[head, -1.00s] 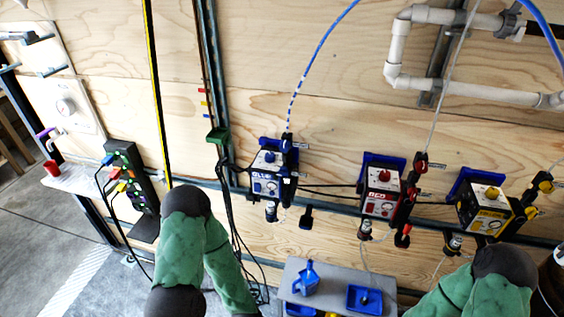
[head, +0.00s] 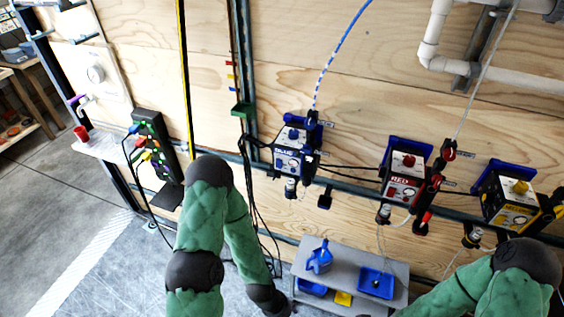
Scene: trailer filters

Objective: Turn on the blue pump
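The blue pump (head: 287,163) is a box with a blue front marked BLUE, mounted on the wooden wall in the middle of the head view. A blue-and-white tube rises from its right side. The state of its switch is too small to tell. My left arm, in a green sleeve, bends below and left of the pump, its far end low at the bottom edge, well below the pump. My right arm is at the lower right. Neither gripper shows clearly in the frame.
A red pump (head: 404,190) and a yellow pump (head: 507,205) hang to the right. A black power strip (head: 153,145) with coloured plugs is at the left. A grey shelf (head: 340,262) below holds a blue jug (head: 320,258) and a blue tray (head: 375,282). Black cables hang beside my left arm.

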